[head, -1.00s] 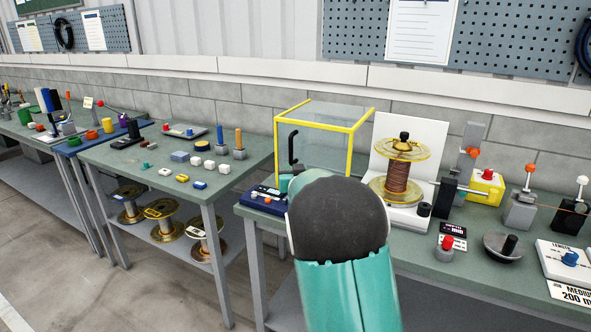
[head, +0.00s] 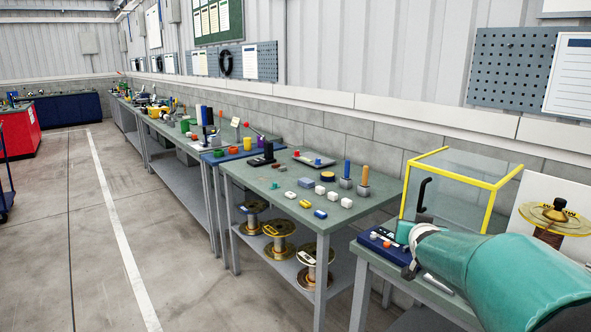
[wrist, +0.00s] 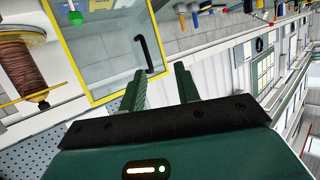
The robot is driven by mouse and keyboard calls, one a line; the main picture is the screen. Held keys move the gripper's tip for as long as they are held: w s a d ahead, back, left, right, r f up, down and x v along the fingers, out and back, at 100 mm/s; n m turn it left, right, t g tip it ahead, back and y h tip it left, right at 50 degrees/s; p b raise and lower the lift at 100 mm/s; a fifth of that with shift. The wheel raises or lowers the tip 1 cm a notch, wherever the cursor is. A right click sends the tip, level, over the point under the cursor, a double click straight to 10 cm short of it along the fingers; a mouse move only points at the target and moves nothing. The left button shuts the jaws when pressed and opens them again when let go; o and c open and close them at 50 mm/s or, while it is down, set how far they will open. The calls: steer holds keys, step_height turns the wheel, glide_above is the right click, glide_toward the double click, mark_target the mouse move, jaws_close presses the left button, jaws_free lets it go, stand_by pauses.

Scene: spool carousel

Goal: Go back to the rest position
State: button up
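My gripper shows in the wrist view (wrist: 160,88), its two green fingers apart with nothing between them. Beyond the fingers is the yellow-framed clear guard box (wrist: 110,45) with its black handle. In the head view my teal arm reaches in from the lower right, and its far end is beside the blue control box (head: 380,242). The gripper fingers cannot be made out in the head view. The guard box (head: 455,185) stands just behind my arm. The spool of brown wire (head: 552,220) is at the right edge, partly hidden by my arm.
A bench (head: 275,182) with small blocks and pegs stands left of the guard's bench, with several wire spools (head: 280,236) on its lower shelf. More benches line the wall. The concrete floor (head: 110,230) at the left is clear. A red cabinet (head: 20,135) stands far left.

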steer(key=s+a+f+n+g+y, duration=0.1)
steer(key=s+a, duration=0.4)
steer(key=s, duration=0.6)
steer(key=s+a+f+n+g+y, duration=0.1)
steer(key=s+a+g, duration=0.3)
steer(key=s, duration=0.8)
steer(key=s+a+f+n+g+y, duration=0.1)
steer(key=s+a+f+g, duration=0.2)
steer(key=s, duration=0.9)
steer(key=a, duration=0.2)
steer(key=shift+a+n, duration=0.3)
steer(key=shift+w+d, duration=0.1)
